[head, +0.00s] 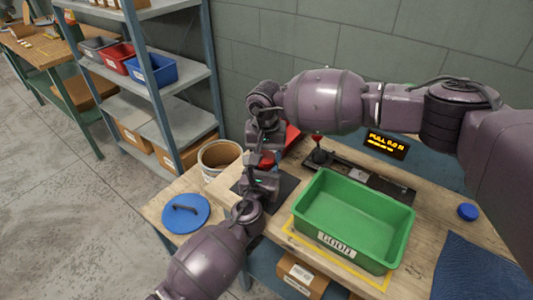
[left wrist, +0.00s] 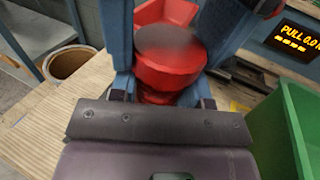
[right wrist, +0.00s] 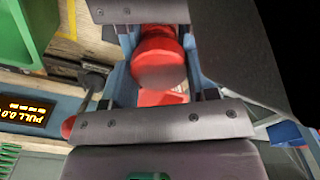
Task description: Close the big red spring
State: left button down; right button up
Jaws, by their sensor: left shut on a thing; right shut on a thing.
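The big red spring (head: 266,160) is mostly hidden between my two grippers above the left part of the workbench in the head view. In the left wrist view its round red body (left wrist: 165,75) sits between the blue fingers of my left gripper (left wrist: 168,85), which is shut on it. In the right wrist view the red body (right wrist: 157,45) sits between the fingers of my right gripper (right wrist: 155,65), also shut on it. My right arm reaches in from above and my left arm from below. The spring's coils cannot be made out.
A red tray (head: 290,138) is behind the grippers.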

pick_arm(q)
jog(key=shift+d+r, duration=0.15)
jog(key=shift+r, duration=0.1)
pick_arm(e)
jog(key=o, duration=0.6)
jog(key=shift+d+f, duration=0.2)
jog(key=shift+f, duration=0.5)
jog(key=shift+r, duration=0.1)
notch_tip(320, 180, up, 3)
jog(key=shift+a+r, duration=0.15)
jog(key=shift+r, duration=0.05)
pick_arm(q)
jog(key=shift+f, duration=0.15)
pick_arm(e)
jog(key=shift+r, duration=0.45)
jog(key=c, duration=0.8)
jog(key=shift+f, duration=0.65)
jog(key=shift+c, duration=0.2)
jog(key=shift+f, duration=0.15)
